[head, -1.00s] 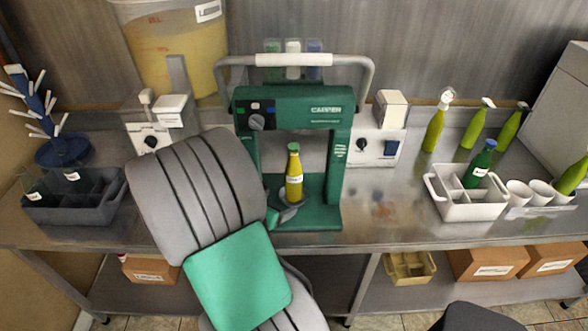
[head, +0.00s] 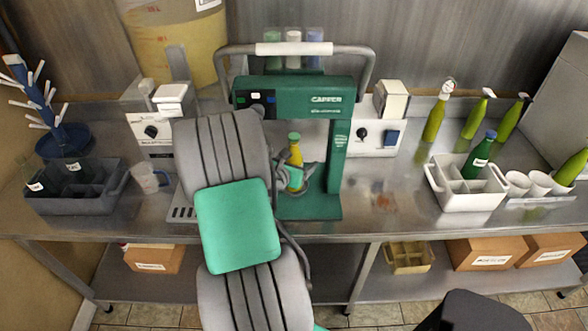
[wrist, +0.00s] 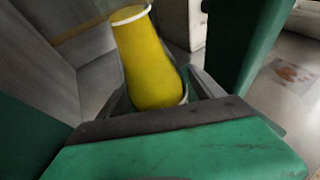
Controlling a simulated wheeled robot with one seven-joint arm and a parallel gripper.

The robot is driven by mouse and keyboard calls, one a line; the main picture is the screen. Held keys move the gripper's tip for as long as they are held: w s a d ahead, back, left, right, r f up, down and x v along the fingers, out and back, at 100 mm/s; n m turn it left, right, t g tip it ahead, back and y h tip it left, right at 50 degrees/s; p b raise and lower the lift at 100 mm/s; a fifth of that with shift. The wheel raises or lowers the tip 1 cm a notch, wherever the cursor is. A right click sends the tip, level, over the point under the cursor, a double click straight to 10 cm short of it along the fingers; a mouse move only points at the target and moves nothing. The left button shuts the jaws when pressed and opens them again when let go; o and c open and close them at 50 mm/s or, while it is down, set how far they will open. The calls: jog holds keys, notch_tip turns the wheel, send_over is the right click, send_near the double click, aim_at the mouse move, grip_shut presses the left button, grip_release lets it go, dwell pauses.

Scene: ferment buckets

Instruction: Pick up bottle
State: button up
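The bottle (head: 295,156) is yellow with a green cap and stands in the green capper (head: 338,150), under its head. In the wrist view the yellow bottle (wrist: 152,60) fills the space ahead of my palm, a finger on each side. My gripper (head: 298,178) is around the bottle's lower body and looks open, its fingers spread to either side. Whether a finger touches the glass is hard to see. The bottle's lower end is partly hidden by the fingers and palm.
The capper's posts and head frame the bottle closely. A dark crate (head: 75,200) and a clear mug (head: 148,178) stand to the left. A white crate (head: 465,200) holding a green bottle (head: 480,155), white cups (head: 538,184) and several yellow-green bottles are at the right.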

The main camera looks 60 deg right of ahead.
grip_shut()
dwell(0.7)
jog(key=shift+r, duration=0.1)
